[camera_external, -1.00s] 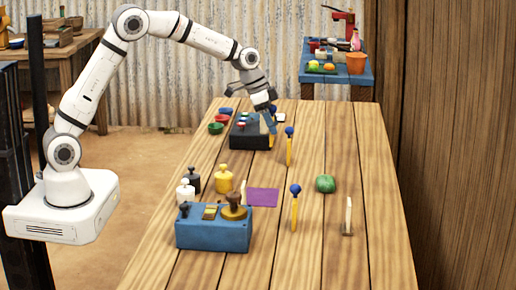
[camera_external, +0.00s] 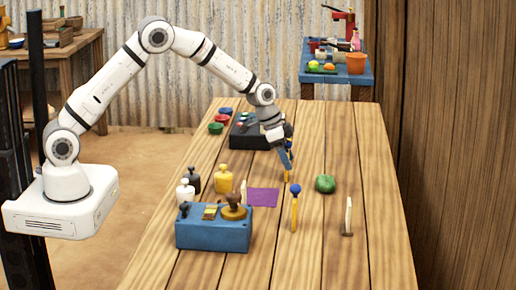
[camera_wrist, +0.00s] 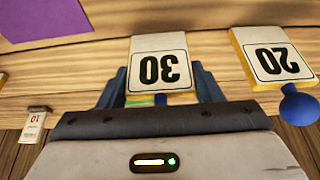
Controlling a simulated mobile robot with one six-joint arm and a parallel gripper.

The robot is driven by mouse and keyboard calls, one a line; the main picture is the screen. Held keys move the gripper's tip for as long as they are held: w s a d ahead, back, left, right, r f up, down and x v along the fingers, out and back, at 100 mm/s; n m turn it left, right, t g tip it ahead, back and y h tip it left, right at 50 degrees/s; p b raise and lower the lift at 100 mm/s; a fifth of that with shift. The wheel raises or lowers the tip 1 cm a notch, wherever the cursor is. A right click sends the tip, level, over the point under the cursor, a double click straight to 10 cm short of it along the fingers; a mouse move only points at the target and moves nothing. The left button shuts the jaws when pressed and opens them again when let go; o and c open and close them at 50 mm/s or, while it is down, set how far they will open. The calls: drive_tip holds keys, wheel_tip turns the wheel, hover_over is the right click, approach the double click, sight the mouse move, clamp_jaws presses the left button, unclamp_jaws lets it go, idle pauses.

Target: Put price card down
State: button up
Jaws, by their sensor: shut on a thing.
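My gripper (camera_external: 285,170) is shut on a price card. In the wrist view the card, white with a black 30 and yellow edges (camera_wrist: 158,65), sits between the jaws (camera_wrist: 160,92), its lower end partly hidden. In the external view my gripper is low over the middle of the table, beyond the purple mat (camera_external: 262,197); it largely hides the held card, so I cannot tell whether that touches the table. A 20 card (camera_wrist: 275,58) with a blue ball stands close by on the right in the wrist view.
A blue-topped yellow upright (camera_external: 294,210) stands nearer the camera. A green lump (camera_external: 325,184) and a pale upright card (camera_external: 348,215) are to the right. A blue scale box (camera_external: 214,235), weights and a black box (camera_external: 245,138) are to the left. The right strip of table is fairly clear.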

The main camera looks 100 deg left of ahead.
drive_tip(key=o, duration=0.5)
drive_tip(key=shift+f, duration=0.1)
drive_tip(key=o, duration=0.4)
drive_tip(key=shift+o, duration=0.2)
drive_tip(key=shift+r, duration=0.25)
drive_tip(key=b+v, duration=0.1)
drive_tip(key=v, duration=1.1)
